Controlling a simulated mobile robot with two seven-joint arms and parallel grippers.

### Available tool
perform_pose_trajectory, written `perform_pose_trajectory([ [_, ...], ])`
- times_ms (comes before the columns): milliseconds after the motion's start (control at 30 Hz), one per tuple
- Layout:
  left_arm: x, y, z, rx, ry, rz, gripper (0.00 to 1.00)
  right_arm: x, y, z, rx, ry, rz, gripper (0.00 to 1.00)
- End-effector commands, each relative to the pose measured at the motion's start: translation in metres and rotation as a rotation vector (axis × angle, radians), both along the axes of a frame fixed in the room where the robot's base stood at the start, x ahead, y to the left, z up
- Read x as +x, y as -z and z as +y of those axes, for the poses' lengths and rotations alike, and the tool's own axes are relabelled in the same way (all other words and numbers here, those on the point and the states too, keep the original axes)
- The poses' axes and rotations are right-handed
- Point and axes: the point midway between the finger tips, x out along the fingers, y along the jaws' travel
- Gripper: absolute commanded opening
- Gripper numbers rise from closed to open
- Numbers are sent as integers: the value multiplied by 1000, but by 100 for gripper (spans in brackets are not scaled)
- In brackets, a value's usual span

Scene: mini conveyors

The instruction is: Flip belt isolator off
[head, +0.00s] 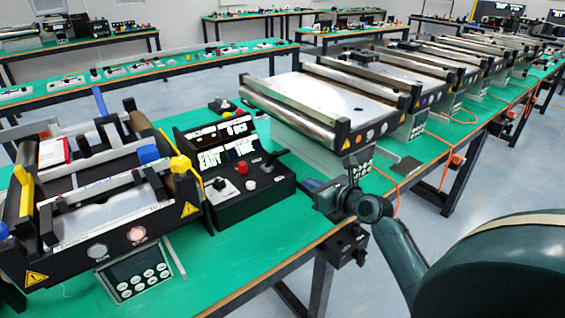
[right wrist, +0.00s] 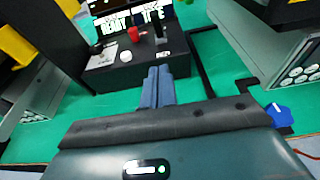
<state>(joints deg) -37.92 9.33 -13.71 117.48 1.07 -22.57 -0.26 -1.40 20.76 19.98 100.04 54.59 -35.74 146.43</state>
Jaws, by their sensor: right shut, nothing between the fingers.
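A black control box (head: 243,203) with a lit display (head: 225,145) stands on the green table. The box also shows in the right wrist view (right wrist: 110,78), with the lever (right wrist: 159,34) and a red knob (right wrist: 133,35). I cannot tell for certain which control is the belt isolator. My right gripper (head: 311,184) is shut and empty, to the right of the box; its closed fingers (right wrist: 157,78) point toward the box, apart from the lever. My left gripper is not in view.
A mini conveyor (head: 90,220) with yellow and blue parts stands left of the box. Another conveyor (head: 330,95) stands behind and right. A blue knob (right wrist: 280,114) lies right of my gripper. Bare green table (head: 225,255) lies in front of the box.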

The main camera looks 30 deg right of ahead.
Motion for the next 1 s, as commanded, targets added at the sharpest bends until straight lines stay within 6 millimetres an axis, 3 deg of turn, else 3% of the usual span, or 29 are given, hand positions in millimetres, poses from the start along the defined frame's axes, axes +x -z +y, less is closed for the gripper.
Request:
perform_pose_trajectory([
  [267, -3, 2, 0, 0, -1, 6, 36, 8, 3, 1, -3, -1, 1, 0],
  [767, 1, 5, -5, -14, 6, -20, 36, 101, 28, 7, -5, 1, 0, 0],
  [833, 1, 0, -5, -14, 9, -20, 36, 111, 16, 8, -8, -1, -3, 0],
  [1000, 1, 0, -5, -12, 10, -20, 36, 126, 9, 10, -6, -1, 0, 0],
])
